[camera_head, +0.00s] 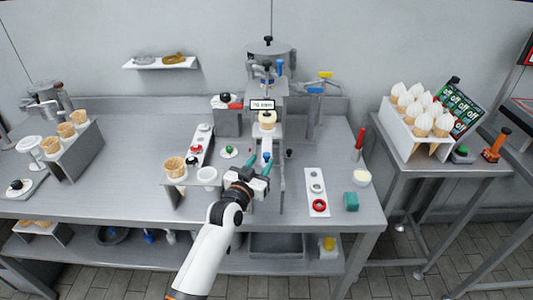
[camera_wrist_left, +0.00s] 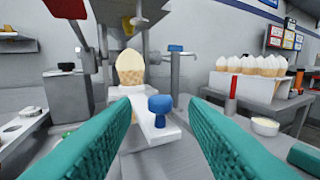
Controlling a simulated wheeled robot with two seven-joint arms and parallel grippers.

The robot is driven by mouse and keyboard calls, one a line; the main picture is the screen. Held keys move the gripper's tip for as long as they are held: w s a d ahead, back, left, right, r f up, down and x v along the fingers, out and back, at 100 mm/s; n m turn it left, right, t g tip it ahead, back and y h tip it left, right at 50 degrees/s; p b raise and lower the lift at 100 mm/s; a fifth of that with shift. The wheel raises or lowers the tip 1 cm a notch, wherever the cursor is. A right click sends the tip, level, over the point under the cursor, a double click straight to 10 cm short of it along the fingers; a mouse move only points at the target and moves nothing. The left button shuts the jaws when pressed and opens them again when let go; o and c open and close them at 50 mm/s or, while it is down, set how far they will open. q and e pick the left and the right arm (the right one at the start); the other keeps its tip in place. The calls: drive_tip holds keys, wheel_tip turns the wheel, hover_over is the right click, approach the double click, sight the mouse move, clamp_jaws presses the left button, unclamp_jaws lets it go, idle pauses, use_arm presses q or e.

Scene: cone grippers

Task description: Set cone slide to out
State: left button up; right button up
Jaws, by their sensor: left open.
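The cone slide (camera_wrist_left: 142,136) is a white tray under the dispenser, with a blue knob (camera_wrist_left: 160,110) at its near end. The knob also shows in the head view (camera_head: 267,156). A cone with cream-coloured filling (camera_wrist_left: 131,68) stands upright on the slide's far part; it also shows in the head view (camera_head: 267,121). My left gripper (camera_head: 259,164) is open with teal fingers. In the left wrist view its fingers (camera_wrist_left: 160,112) lie on either side of the knob, with visible gaps; whether they reach its depth I cannot tell. My right gripper is not in view.
Left of the slide stand a cone holder (camera_head: 175,168) and a white strip with cups (camera_head: 201,145). Right of it lies another white strip (camera_head: 317,190) with a red ring. A rack of filled cones (camera_head: 400,125) stands on the right table.

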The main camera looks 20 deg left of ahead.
sight(265, 157)
use_arm(q)
drive_tip(key=shift+w+d, duration=0.15)
drive_tip(key=shift+w, duration=1.05)
drive_tip(key=shift+w+d, duration=0.15)
drive_tip(key=shift+w, duration=1)
clamp_jaws()
